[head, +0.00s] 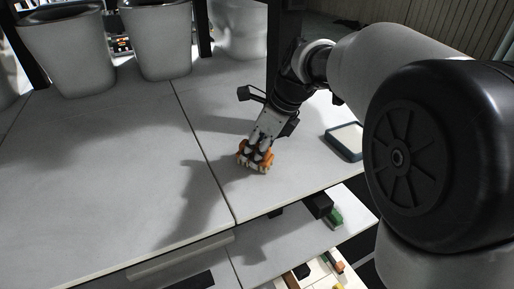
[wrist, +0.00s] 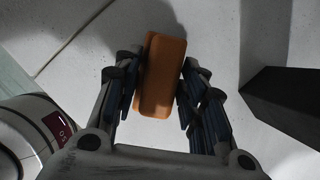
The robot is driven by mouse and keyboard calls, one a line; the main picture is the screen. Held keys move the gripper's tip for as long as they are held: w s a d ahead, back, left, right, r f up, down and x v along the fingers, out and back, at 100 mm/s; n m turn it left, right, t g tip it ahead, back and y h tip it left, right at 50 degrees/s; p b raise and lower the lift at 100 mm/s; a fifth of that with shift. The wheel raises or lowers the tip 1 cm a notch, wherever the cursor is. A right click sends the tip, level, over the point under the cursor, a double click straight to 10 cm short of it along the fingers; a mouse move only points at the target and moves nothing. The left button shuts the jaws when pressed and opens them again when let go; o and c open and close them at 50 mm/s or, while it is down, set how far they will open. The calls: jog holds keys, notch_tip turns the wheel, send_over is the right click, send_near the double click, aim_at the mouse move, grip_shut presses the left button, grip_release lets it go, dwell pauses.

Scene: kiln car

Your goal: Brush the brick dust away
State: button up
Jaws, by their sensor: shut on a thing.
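An orange brush (head: 262,168) with a pale underside is in my gripper (head: 255,153), low over the pale upper shelf (head: 290,190); I cannot tell whether it touches the surface. In the wrist view the brush shows as an orange-brown block (wrist: 162,75), with my gripper's fingers (wrist: 160,88) shut on its two sides. Its underside is hidden there. I cannot make out brick dust clearly; a few small dark specks show on the pale surface in the wrist view, and dark areas on the shelf look like shadows.
A dark blue-rimmed tray (head: 331,142) lies right of my gripper. Large pale pots (head: 68,55) stand at the back left, near dark posts (head: 283,45). A seam runs across the shelf left of the brush. A lower shelf (head: 275,250) holds small objects. The left shelf is bare.

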jog(key=shift+f, duration=0.3)
dwell(0.4)
jog(key=shift+s+d, duration=0.15)
jog(key=shift+s, duration=0.15)
jog(key=shift+s+d+b, duration=0.35)
jog(key=shift+s, duration=0.5)
jog(key=shift+s+d+b, duration=0.3)
jog(key=shift+s+d, duration=0.05)
jog(key=shift+s, duration=0.45)
jog(key=shift+s+d+b, duration=0.1)
jog(key=shift+s+d, duration=0.15)
jog(key=shift+s, duration=0.4)
jog(key=shift+s+d+b, duration=0.1)
jog(key=shift+s+d, duration=0.2)
jog(key=shift+s, duration=0.35)
jog(key=shift+s+d+b, duration=0.1)
jog(key=shift+s+d, duration=0.15)
jog(key=shift+s, duration=0.4)
